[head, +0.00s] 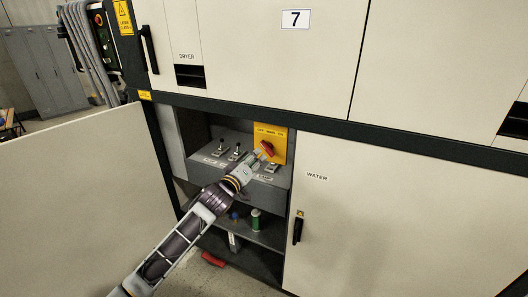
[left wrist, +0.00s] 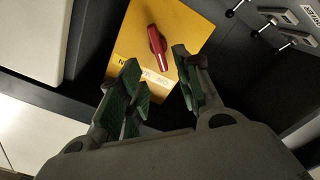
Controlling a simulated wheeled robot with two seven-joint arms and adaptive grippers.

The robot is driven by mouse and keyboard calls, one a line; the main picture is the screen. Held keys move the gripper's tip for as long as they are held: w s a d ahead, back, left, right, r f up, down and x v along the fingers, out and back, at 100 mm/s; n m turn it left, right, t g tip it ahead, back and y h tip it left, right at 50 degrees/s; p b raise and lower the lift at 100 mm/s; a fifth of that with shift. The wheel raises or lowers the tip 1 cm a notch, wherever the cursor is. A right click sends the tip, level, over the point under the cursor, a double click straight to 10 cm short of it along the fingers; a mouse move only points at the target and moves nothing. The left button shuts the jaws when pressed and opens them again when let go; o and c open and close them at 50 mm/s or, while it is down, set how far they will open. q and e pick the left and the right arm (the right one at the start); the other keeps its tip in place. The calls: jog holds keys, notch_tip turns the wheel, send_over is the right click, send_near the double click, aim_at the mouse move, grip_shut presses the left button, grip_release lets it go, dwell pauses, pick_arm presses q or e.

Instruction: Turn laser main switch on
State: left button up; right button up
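The laser main switch is a red rotary handle (head: 267,147) on a yellow plate (head: 272,131) inside an open cabinet bay. The red handle (left wrist: 157,47) also shows in the left wrist view, on the yellow plate (left wrist: 190,25), a little tilted in the picture. My left gripper (head: 260,154) reaches into the bay close to the handle. In the left wrist view my left gripper (left wrist: 158,85) is open, with green-padded fingers apart on either side of the handle's lower end. I cannot tell whether they touch it. My right gripper is not in view.
A grey panel (head: 215,161) with several toggle switches lies left of the plate. A shelf below holds a green-and-white can (head: 255,219). An open cabinet door (head: 80,190) stands left, and the closed WATER door (head: 365,225) is right.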

aim_at(265, 149)
pick_arm(q)
jog(key=shift+b+x, duration=0.65)
jog(key=shift+x, duration=1.45)
jog(key=b+x, duration=0.1)
jog(key=x, duration=0.2)
jog(key=shift+w+d, duration=0.1)
jog(key=shift+w, duration=0.2)
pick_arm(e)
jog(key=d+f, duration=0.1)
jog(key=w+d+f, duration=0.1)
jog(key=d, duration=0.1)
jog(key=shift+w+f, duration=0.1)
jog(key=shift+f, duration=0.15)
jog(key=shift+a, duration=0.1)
pick_arm(q)
grip_shut()
